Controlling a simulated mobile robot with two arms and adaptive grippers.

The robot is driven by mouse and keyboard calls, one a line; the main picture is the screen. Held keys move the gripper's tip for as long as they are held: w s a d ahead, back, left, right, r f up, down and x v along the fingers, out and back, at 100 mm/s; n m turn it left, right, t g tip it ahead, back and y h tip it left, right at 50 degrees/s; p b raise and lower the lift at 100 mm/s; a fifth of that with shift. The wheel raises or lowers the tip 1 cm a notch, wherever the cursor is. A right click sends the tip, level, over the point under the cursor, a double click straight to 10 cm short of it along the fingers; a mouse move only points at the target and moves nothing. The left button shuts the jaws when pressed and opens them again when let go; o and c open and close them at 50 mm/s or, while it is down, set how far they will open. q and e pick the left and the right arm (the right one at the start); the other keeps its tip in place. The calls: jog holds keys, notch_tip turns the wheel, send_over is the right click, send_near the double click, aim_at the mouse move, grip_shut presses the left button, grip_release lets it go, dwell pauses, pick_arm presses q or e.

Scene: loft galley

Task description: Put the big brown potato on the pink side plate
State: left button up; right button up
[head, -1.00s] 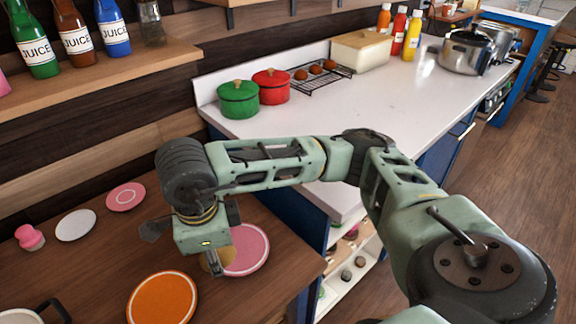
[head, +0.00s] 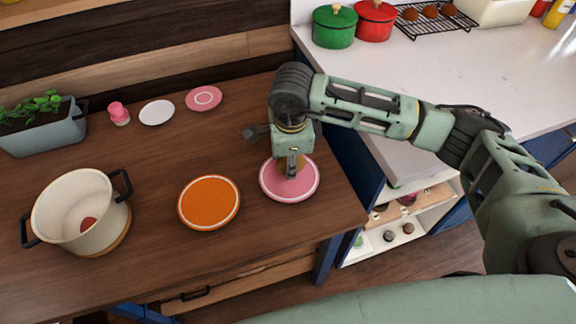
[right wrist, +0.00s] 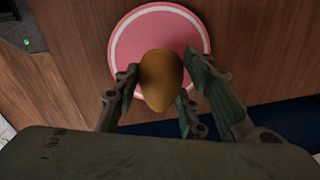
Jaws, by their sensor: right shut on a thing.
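The big brown potato (right wrist: 161,80) is between the fingers of my right gripper (right wrist: 158,98), which is shut on it. In the head view my right gripper (head: 291,170) points down over the pink side plate (head: 272,190), and only a bit of the potato shows beside the fingers. In the right wrist view the pink plate (right wrist: 126,50), with its white ring, lies behind the potato. I cannot tell whether the potato touches the plate. My left gripper is not in view.
An orange plate (head: 209,202) lies left of the pink plate. A cream pot (head: 58,212) with a reddish thing inside stands further left. A white saucer (head: 157,113), a small pink saucer (head: 203,98) and a pink shaker-like item (head: 119,114) are at the back. The wooden counter's edge is close in front.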

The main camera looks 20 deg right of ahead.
jog(key=shift+w+a+f, duration=0.15)
jog(key=shift+w+f, duration=0.2)
jog(key=shift+w, duration=0.05)
notch_tip(320, 180, down, 3)
jog(key=shift+p, duration=0.5)
jog(key=shift+f, duration=0.4)
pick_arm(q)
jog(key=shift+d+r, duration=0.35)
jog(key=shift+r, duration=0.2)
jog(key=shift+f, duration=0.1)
pick_arm(e)
jog(key=shift+f, duration=0.2)
jog(key=o, duration=1.2)
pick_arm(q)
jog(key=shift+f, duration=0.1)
pick_arm(e)
jog(key=shift+r, duration=0.15)
